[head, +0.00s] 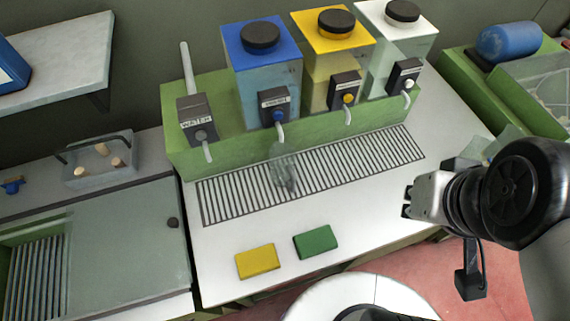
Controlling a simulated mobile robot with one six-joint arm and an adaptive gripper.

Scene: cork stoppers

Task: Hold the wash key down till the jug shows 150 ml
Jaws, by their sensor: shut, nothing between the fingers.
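A clear jug (284,170) stands on the slatted drain grate, below the spout of the blue-topped tank (261,62). Its level and marks are too small to read. Several dark dispenser boxes carry keys: a grey key (200,136) on the box labelled WATER, a blue key (279,117), a yellow key (348,99) and a white key (409,85). The labels other than WATER are too small to read, so I cannot tell which is the wash key. My gripper (407,203) is shut and empty, right of the grate and apart from the jug and keys.
A yellow sponge (258,261) and a green sponge (316,242) lie on the white counter in front of the drain grate (225,203). A yellow-topped tank (331,65) and a white-topped tank (396,40) stand behind. A clear caddy with corks (100,172) is at left.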

